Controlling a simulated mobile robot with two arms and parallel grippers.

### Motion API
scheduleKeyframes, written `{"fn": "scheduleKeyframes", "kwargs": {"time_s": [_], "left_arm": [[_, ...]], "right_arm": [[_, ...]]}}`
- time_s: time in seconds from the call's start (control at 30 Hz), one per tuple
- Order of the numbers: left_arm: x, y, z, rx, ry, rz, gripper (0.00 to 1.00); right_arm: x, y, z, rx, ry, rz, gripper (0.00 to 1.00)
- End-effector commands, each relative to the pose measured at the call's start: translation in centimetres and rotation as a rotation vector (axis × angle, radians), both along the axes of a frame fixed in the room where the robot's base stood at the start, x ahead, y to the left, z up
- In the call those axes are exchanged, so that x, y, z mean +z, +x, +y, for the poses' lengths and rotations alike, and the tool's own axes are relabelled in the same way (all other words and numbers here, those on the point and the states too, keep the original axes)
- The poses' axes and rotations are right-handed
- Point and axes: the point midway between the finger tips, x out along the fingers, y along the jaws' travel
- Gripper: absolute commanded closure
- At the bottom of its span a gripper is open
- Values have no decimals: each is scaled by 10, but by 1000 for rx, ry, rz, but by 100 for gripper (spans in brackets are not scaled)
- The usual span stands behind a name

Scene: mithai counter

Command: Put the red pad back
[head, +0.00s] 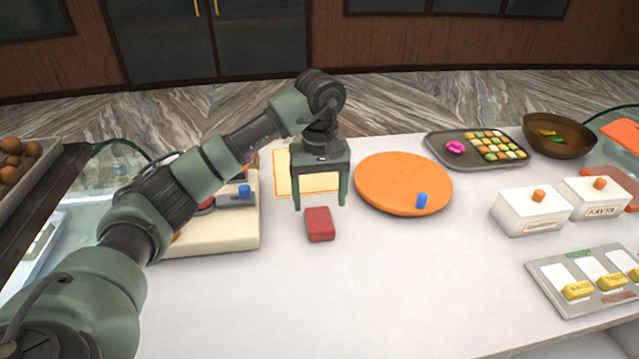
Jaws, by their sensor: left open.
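The red pad (320,224) is a small red block lying on the white counter, near the middle of the head view. My left gripper (320,205) points down just behind and above the pad. Its two fingers are spread wide, with nothing between them. I cannot tell whether a finger touches the pad. A yellow-cream sheet with an orange border (283,180) lies behind the gripper, partly hidden by it. A cream box with a blue knob (230,238) stands at the left, partly covered by my left arm. My right gripper is not in view.
An orange disc (400,175) with a blue peg stands right of the gripper. A sweets tray (440,150), a brown bowl (560,140), white boxes (528,212) and a grey tray with yellow blocks (560,262) fill the right side. The front middle counter is clear.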

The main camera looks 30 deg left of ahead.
Motion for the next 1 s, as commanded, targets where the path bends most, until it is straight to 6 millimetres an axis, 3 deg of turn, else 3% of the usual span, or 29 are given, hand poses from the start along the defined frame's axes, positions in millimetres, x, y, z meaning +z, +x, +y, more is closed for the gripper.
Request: {"fn": "scheduleKeyframes", "kwargs": {"time_s": [0.2, 0.33, 1.0], "left_arm": [[43, 0, 1, 2, 2, -3, 24], [55, 0, 0, 1, 1, 0, 24], [59, 0, 0, 0, 1, 2, 24]], "right_arm": [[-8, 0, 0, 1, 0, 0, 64], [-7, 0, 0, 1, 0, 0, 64], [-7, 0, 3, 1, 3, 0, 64]]}}
